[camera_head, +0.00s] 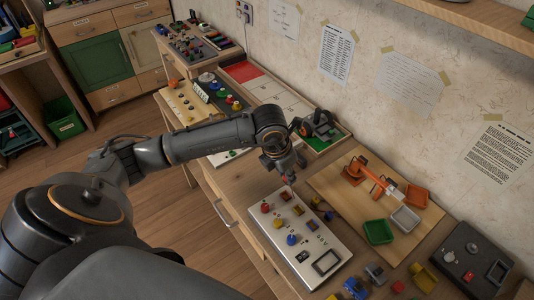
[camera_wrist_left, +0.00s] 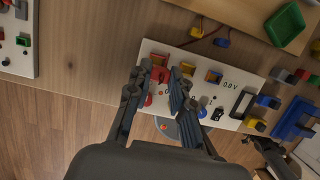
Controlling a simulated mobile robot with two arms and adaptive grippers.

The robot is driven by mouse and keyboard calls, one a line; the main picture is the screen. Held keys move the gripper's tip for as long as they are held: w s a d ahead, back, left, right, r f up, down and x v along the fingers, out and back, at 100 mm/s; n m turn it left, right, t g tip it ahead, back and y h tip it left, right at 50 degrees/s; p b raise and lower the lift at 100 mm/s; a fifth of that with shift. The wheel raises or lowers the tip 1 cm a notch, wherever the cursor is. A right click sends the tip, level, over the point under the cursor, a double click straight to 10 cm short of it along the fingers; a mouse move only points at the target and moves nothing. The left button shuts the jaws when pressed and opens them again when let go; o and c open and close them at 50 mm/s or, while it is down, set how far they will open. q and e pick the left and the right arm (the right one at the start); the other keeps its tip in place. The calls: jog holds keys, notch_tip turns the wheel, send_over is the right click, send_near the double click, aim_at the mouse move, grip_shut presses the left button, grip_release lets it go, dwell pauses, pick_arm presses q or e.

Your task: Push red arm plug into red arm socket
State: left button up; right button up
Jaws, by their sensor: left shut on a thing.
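My left gripper (camera_head: 285,178) reaches over the back left end of the white panel (camera_head: 325,240). In the left wrist view its fingers (camera_wrist_left: 168,82) are shut on a small red plug (camera_wrist_left: 160,74). The plug is just in front of the leftmost, red-orange socket (camera_wrist_left: 158,59) in the panel's back row. Whether it touches or enters the socket cannot be told. The fingers hide part of the plug. My right gripper is not clearly seen.
A wooden board (camera_head: 335,190) with an orange toy arm (camera_head: 367,180) and green tray (camera_head: 378,231) lies behind the panel. A blue plug (camera_wrist_left: 222,42) lies behind it. A dark shape (camera_wrist_left: 270,155) at lower right in the wrist view may be my right gripper.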

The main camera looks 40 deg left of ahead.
aim_at(285, 182)
pick_arm(q)
jog(key=shift+d+f+b, duration=0.1)
jog(key=shift+f+b, duration=0.2)
jog(key=shift+f, duration=0.1)
jog(key=shift+f+b, duration=0.45)
jog(key=shift+f, duration=0.25)
notch_tip(285, 182, down, 3)
jog(key=shift+r+b, duration=0.2)
jog(key=shift+b, duration=0.55)
jog(key=shift+f, duration=0.35)
pick_arm(e)
jog(key=f, duration=0.3)
jog(key=shift+s+f, duration=0.2)
jog(key=shift+s, duration=0.2)
pick_arm(q)
jog(key=shift+b, duration=0.6)
pick_arm(e)
jog(key=shift+f, duration=0.35)
pick_arm(q)
jog(key=shift+f+b, duration=0.9)
jog(key=shift+f, duration=0.1)
pick_arm(e)
jog(key=shift+f, duration=0.95)
pick_arm(q)
jog(key=o, duration=0.9)
jog(key=shift+r, duration=0.1)
pick_arm(e)
jog(key=shift+r, duration=0.1)
